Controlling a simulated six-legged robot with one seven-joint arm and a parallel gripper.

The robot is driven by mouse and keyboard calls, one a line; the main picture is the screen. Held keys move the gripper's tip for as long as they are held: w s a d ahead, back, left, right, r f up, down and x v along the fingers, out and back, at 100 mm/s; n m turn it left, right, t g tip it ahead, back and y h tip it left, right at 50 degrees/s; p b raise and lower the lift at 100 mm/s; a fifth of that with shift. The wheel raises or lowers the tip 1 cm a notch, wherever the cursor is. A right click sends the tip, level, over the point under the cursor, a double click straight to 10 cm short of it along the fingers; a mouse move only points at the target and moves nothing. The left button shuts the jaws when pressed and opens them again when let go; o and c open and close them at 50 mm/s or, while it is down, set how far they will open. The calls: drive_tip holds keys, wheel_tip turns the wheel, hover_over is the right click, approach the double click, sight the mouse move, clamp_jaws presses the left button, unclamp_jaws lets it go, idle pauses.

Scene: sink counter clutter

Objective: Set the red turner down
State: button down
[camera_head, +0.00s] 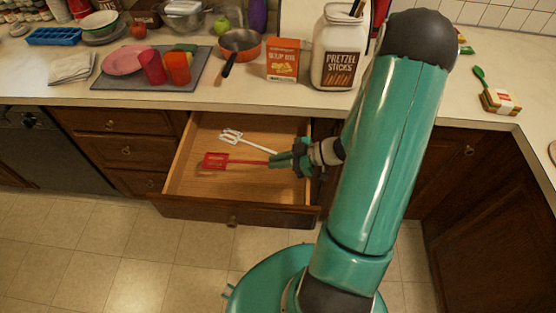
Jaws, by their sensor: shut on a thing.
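The red turner (216,160) has a flat slotted red head and a thin red handle that runs right to my gripper. My gripper (280,161) is shut on the handle's right end, over the open wooden drawer (205,187). The turner is inside the drawer's outline in the picture; I cannot tell whether it touches the drawer floor. A white utensil (232,137) with a slotted head lies in the drawer behind the red turner. My gripper covers the end of the red handle.
Above the drawer, the counter (213,101) holds a grey mat with cups and a pink plate, an orange pan (240,45), a soup mix box (283,60) and a pretzel jar (338,50). The drawer's front left floor is bare.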

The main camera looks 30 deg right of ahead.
drive_tip(key=shift+f, duration=0.35)
drive_tip(key=shift+f, duration=0.2)
drive_tip(key=c, duration=1.4)
unclamp_jaws()
drive_tip(key=shift+c, duration=0.2)
